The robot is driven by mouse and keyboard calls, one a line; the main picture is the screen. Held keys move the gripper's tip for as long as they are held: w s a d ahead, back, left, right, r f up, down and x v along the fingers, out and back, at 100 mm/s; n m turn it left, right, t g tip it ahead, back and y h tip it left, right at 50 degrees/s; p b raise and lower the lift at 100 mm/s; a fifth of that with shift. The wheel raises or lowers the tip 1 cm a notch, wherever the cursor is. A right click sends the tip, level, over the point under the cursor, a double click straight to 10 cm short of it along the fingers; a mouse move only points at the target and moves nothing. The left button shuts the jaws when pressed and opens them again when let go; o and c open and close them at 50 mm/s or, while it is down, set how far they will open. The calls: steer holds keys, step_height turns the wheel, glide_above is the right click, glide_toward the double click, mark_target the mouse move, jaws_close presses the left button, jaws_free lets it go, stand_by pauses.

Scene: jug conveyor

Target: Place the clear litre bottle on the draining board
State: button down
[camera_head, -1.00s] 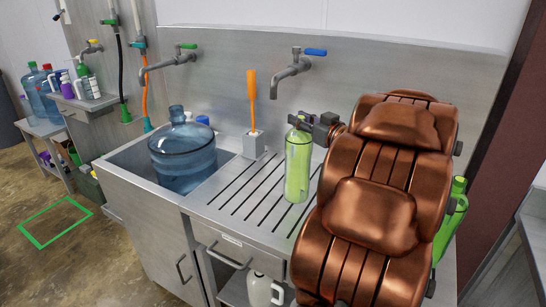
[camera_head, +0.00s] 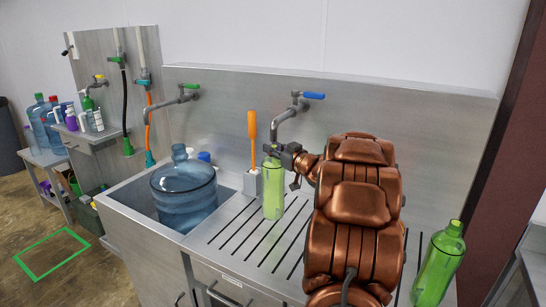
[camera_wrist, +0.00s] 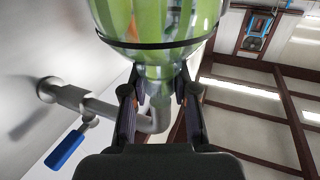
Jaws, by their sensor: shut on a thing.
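My gripper (camera_head: 283,152) is shut on the neck of a green-tinted, see-through bottle (camera_head: 272,192), which I take for the clear litre bottle. It hangs upright at the left part of the grooved draining board (camera_head: 240,228). I cannot tell whether its base touches the board. In the wrist view the fingers (camera_wrist: 160,97) close on the neck from both sides, and the bottle's clear body with green bands (camera_wrist: 155,22) fills the top. A second green bottle (camera_head: 440,265) stands at the right end of the board, apart from my gripper.
A large blue jug (camera_head: 184,192) stands in the sink left of the board. An orange-handled brush (camera_head: 252,140) in a grey holder stands close behind the held bottle. A blue-handled tap (camera_head: 300,104) reaches out above the bottle. The board's grooved middle is clear.

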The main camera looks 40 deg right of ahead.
steer(key=shift+f+p, duration=0.65)
steer(key=shift+f, duration=1.2)
steer(key=c, duration=0.9)
jaws_free()
steer(key=s+a+b, duration=0.1)
steer(key=s+b, duration=0.2)
steer(key=s, duration=0.9)
steer(key=shift+a, duration=0.1)
